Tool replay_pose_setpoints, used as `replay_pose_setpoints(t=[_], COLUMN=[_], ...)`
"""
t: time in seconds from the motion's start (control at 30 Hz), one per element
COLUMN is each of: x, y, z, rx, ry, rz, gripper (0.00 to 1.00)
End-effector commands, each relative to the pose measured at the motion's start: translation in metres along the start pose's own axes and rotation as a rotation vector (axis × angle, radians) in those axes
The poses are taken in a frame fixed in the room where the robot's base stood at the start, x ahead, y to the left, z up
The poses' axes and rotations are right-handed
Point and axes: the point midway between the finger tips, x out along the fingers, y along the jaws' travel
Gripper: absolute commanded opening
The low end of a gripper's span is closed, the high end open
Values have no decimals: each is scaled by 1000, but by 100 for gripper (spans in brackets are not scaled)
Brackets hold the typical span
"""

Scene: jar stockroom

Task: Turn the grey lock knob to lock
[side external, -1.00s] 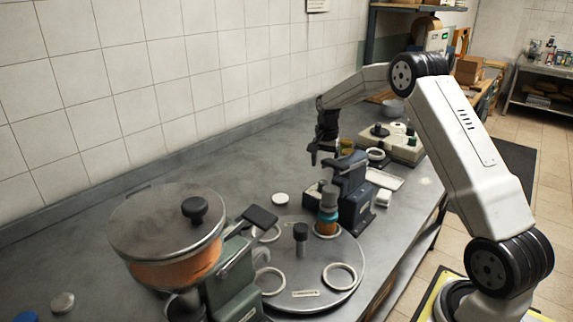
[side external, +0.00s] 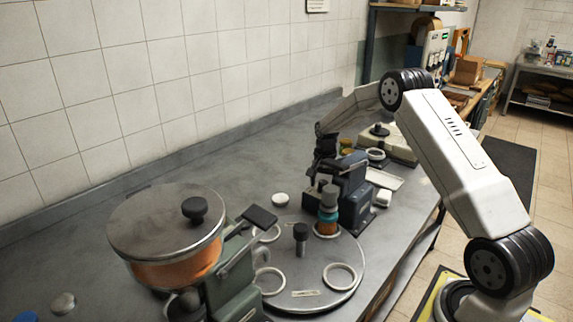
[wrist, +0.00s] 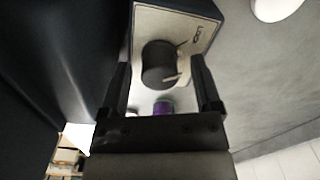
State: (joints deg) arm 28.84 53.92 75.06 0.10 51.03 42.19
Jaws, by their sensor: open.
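The dark grey knob (wrist: 159,63) sits on a cream panel (wrist: 160,18) with small dark lettering in the wrist view. A pale pointer mark shows at the knob's right side. My gripper (wrist: 160,76) is open, with one finger on each side of the knob in the picture and a gap at both sides. I cannot tell how deep the fingers reach. In the side view my gripper (side external: 322,174) points down just left of the blue-grey machine (side external: 356,192), low over its front part. The knob is hidden there.
A purple piece (wrist: 163,107) shows between the fingers below the knob. A round turntable (side external: 318,272) with white rings and a capped jar (side external: 328,215) stands close in front. A lidded hopper (side external: 165,235) is at left.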

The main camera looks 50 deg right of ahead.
Motion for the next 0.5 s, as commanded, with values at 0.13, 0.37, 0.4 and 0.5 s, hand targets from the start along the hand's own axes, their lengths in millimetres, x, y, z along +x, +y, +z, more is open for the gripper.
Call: replay_pose_setpoints(t=[0.13, 0.37, 0.4, 0.5], x=[0, 0, 0, -1], y=[0, 0, 0, 0], z=[0, 0, 0, 0], rx=[0, 0, 0, -7], ry=[0, 1, 1, 1], rz=[0, -1, -1, -1], gripper=[62, 0, 0, 0])
